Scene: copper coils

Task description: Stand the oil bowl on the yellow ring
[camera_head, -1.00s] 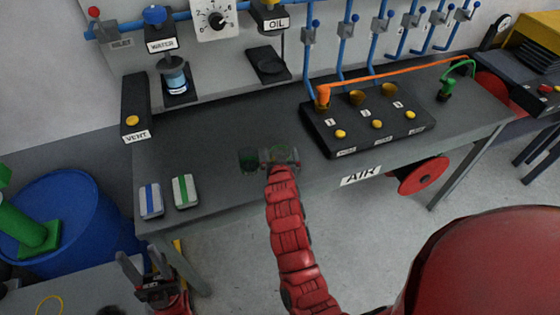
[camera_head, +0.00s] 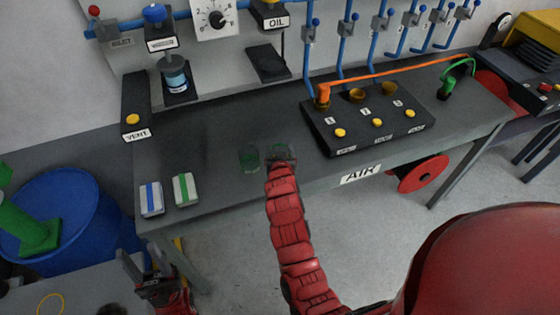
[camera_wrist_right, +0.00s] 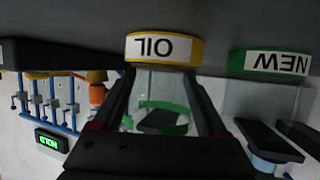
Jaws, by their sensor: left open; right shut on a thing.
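The oil bowl is a clear vessel with a yellow band marked OIL (camera_wrist_right: 165,48), upside down in the right wrist view. A green rim shows between the fingers. In the head view the bowl (camera_head: 281,149) is partly hidden by my right gripper (camera_head: 282,157), which is shut on it at the table's front edge. I cannot tell whether its base touches the table. The yellow ring (camera_head: 48,295) is a thin circle on a grey surface at the lower left, cut by the frame's edge. My left gripper (camera_head: 140,270) is open and empty beside that surface.
A clear vessel with a green NEW band (camera_wrist_right: 270,63) stands beside the oil bowl, left of it in the head view (camera_head: 249,158). Blue- and green-striped blocks (camera_head: 186,189) lie at the table's left end. A blue barrel (camera_head: 75,225) stands left. The button panel (camera_head: 370,115) is right.

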